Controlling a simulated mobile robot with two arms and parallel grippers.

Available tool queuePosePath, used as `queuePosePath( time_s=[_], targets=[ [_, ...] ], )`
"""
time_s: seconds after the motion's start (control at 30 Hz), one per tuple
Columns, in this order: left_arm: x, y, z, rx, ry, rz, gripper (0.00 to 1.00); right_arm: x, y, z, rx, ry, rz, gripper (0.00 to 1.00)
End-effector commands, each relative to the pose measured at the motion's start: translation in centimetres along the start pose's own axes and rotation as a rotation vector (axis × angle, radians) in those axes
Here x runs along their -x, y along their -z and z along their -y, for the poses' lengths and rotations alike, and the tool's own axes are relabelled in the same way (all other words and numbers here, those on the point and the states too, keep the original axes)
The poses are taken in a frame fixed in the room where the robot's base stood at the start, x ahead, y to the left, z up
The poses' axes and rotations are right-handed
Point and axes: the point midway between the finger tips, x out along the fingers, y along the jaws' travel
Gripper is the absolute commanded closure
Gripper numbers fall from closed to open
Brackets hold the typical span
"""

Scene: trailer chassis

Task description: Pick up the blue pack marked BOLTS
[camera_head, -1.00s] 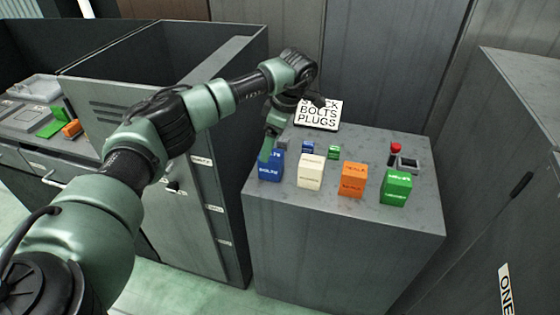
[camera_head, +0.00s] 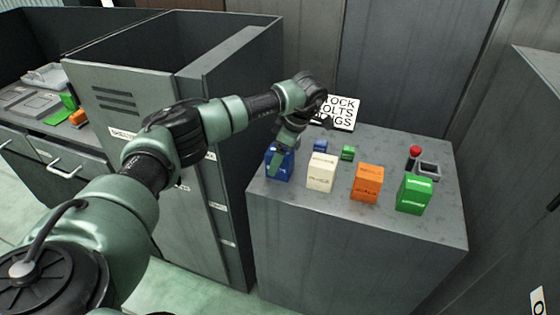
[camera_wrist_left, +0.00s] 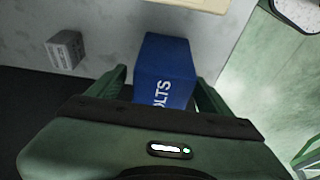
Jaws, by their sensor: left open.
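The blue pack marked BOLTS (camera_head: 280,166) stands upright at the left front corner of the grey cabinet top. In the left wrist view the blue pack (camera_wrist_left: 166,72) shows the letters "OLTS" and lies between the two green fingers. My left gripper (camera_wrist_left: 160,88) is open, with one finger on each side of the pack; I cannot tell if either touches it. In the head view the left gripper (camera_head: 280,157) comes down onto the pack and hides part of it. My right gripper is not in view.
A cream pack (camera_head: 321,173), an orange pack (camera_head: 367,184) and a green pack (camera_head: 414,194) stand in a row to the right. Behind are a small blue block (camera_head: 320,146), a small green block (camera_head: 348,153), a sign (camera_head: 343,113) and a red-topped button (camera_head: 414,154).

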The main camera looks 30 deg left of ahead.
Motion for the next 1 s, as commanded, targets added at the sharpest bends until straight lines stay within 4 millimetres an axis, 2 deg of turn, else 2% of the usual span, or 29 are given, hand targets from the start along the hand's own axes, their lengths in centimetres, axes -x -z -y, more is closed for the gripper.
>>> queuePosePath(
  time_s=[0.03, 0.2, 0.47, 0.57, 0.7, 0.77, 1.0],
  targets=[
    [-0.7, 0.1, 0.3, -0.001, 0.005, -0.001, 0.20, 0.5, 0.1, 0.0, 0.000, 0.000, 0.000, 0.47],
    [-2.7, 0.1, 0.2, 0.001, 0.001, -0.001, 0.20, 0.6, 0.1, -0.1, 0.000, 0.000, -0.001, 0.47],
    [-3.0, 0.1, 0.2, 0.001, 0.000, 0.000, 0.20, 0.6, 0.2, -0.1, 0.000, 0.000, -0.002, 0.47],
    [-3.0, 0.0, 0.2, 0.000, 0.000, 0.000, 0.45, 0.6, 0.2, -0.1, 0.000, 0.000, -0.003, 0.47],
    [-3.0, 0.0, 0.2, 0.000, 0.000, 0.000, 0.84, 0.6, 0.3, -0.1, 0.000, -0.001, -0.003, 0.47],
    [-3.0, 0.0, 0.2, 0.000, 0.000, 0.000, 0.99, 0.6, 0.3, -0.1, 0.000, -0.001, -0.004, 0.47],
    [-2.9, 0.1, 0.1, 0.001, -0.001, 0.000, 0.99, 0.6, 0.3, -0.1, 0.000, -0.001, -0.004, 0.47]
  ],
)
